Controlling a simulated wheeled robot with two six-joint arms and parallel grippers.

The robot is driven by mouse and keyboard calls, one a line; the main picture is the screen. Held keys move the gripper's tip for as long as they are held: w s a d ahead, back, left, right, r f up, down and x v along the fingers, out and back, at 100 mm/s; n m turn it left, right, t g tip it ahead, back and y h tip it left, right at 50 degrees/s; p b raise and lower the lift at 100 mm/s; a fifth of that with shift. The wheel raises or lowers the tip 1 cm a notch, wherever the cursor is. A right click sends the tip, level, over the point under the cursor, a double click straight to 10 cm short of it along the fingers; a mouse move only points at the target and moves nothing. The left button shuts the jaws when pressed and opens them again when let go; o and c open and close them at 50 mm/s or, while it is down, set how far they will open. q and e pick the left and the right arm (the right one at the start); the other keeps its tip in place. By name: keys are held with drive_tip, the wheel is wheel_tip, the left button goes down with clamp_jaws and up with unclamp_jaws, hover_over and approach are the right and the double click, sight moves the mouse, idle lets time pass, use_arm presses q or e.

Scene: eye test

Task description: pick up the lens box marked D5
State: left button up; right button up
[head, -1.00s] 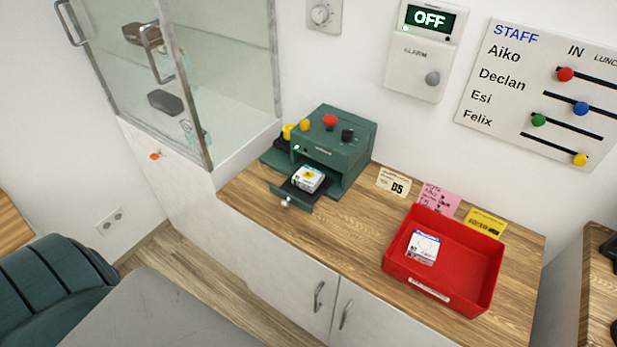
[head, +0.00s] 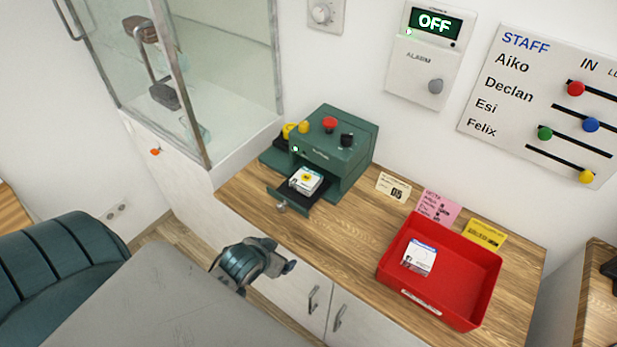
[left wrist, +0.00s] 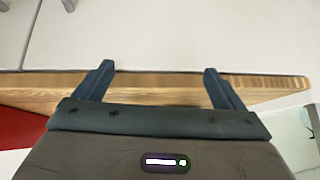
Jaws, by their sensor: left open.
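Two small white lens boxes show in the head view. One lens box with a yellow mark (head: 305,180) lies in the pulled-out drawer (head: 289,201) of the green machine (head: 345,150). The other lens box (head: 418,257) lies in the red tray (head: 453,306). The print on both is too small to read. A cream card (head: 393,188) reading D5 is behind the tray, on the counter. My left gripper (head: 281,256) is in front of the cabinet, below and apart from the drawer. It is open and empty in the left wrist view (left wrist: 158,69). My right gripper is not in view.
The wooden counter (head: 340,235) is clear between machine and tray. Pink (head: 437,207) and yellow (head: 484,233) cards are behind the tray. A glass cabinet (head: 225,70) stands left of the machine. A teal chair (head: 60,265) and a grey surface (head: 150,305) are at lower left.

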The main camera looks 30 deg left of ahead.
use_arm(q)
wheel_tip(320, 180, up, 3)
drive_tip(key=t+h, duration=0.1)
drive_tip(key=t, duration=0.5)
approach(306, 178)
drive_tip(key=p+x, duration=0.1)
drive_tip(key=x, duration=0.3)
drive_tip(key=shift+w+a+f, duration=0.1)
drive_tip(key=shift+a, duration=0.05)
drive_tip(key=p+x, duration=0.1)
drive_tip(key=x, duration=0.3)
drive_tip(key=shift+w+p, duration=0.25)
drive_tip(key=shift+p, duration=0.05)
drive_tip(key=shift+w+f, duration=0.2)
drive_tip(key=shift+w, duration=0.1)
drive_tip(key=shift+s, duration=0.1)
drive_tip(key=shift+c, duration=0.2)
drive_tip(key=c, duration=1)
